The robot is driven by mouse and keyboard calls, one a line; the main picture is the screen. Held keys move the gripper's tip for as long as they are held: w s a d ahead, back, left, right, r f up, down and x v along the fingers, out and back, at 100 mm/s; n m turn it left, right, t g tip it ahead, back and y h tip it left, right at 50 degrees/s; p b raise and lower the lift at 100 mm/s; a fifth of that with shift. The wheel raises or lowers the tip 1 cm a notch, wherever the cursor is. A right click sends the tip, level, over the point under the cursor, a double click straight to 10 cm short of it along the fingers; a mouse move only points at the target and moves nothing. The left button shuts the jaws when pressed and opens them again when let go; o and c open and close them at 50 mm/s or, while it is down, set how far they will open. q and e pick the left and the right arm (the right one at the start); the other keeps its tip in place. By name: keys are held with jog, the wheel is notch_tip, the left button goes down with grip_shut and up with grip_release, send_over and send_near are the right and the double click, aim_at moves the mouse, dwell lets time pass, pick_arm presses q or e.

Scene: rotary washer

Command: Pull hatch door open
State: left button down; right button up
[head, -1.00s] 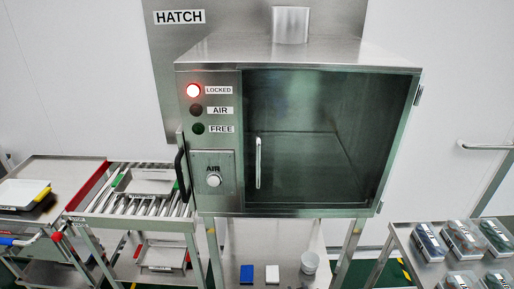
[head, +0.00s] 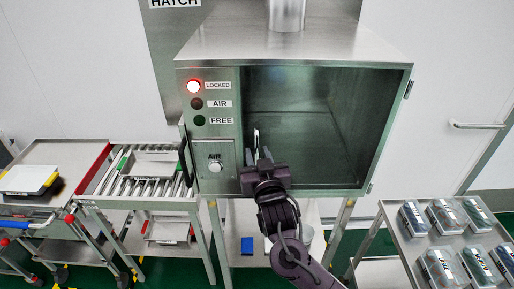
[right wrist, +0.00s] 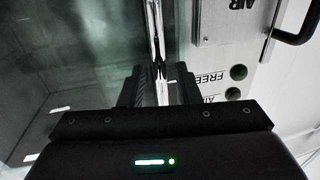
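The hatch (head: 290,45) is a steel cabinet with a dark glass door (head: 320,115), which looks shut. The door's upright bar handle (head: 256,137) is at its left side, partly hidden behind my gripper. My right gripper (head: 261,153) is in front of the handle's lower part, fingers pointing at the door. In the right wrist view, the handle (right wrist: 155,35) runs down towards the gap between the two fingers (right wrist: 160,75). The fingers are apart, with a gap showing; whether they touch the handle cannot be told. My left gripper is not in view.
The red LOCKED lamp (head: 193,87) is lit; the AIR and FREE lamps are dark. An AIR knob (head: 215,167) is left of the door. A roller conveyor (head: 140,178) stands at left, a table (head: 387,218) with several clear boxes at right.

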jog(key=shift+w+a, duration=0.2)
jog(key=shift+w, duration=0.5)
grip_shut()
jog(key=shift+s, duration=0.15)
